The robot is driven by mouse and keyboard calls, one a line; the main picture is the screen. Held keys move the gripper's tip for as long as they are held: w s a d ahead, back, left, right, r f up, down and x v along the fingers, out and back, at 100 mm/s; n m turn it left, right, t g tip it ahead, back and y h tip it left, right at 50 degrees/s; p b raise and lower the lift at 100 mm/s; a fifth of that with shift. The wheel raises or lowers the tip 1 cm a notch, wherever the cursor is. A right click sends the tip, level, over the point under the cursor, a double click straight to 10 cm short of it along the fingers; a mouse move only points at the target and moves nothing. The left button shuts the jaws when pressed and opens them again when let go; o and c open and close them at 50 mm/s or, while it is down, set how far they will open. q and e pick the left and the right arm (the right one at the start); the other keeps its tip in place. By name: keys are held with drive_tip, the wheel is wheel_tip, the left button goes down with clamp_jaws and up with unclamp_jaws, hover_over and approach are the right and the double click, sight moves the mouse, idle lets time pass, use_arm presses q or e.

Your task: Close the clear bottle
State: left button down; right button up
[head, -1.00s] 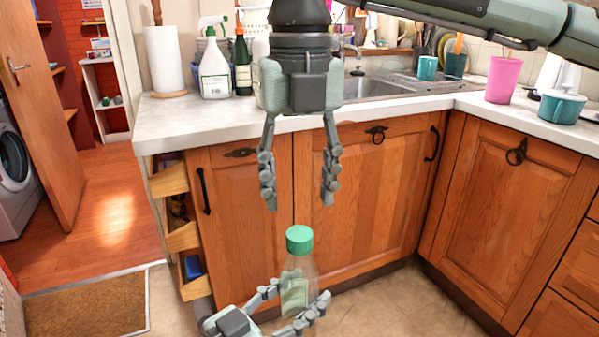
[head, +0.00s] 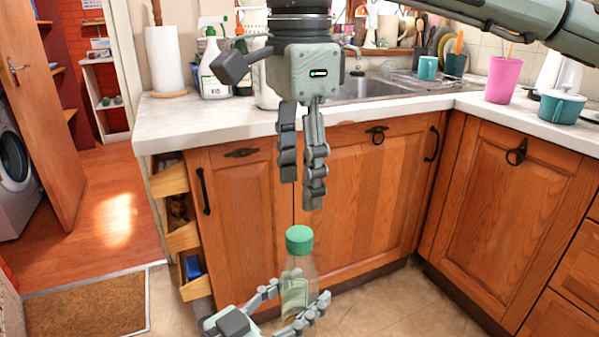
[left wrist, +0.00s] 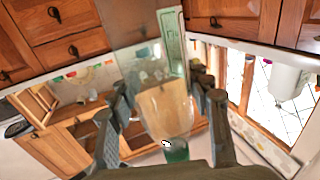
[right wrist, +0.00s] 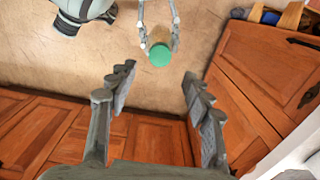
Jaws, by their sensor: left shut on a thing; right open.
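The clear bottle (head: 299,270) stands upright in the head view, with a pale label and a green cap (head: 299,239) on its top. I cannot tell how tight the cap is. My left gripper (head: 297,294) is shut on the bottle's lower body, a finger on each side. The left wrist view also shows the clear bottle (left wrist: 165,105) between the fingers. My right gripper (head: 301,190) points down, open and empty, above the cap and apart from it. In the right wrist view the green cap (right wrist: 160,55) lies beyond the open fingertips, roughly midway between them.
The wooden cabinet doors (head: 365,200) stand behind the bottle. The counter (head: 400,108) above them carries a spray bottle (head: 214,72), a pink cup (head: 502,80) and a teal pot (head: 560,106). Open drawers (head: 182,235) stick out at the left. The air around the cap is clear.

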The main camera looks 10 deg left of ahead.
sight(300, 233)
drive_tip(key=shift+f, duration=4)
clamp_jaws()
drive_tip(key=m, duration=1.1)
drive_tip(key=shift+m, duration=0.3)
drive_tip(key=shift+o, duration=0.7)
unclamp_jaws()
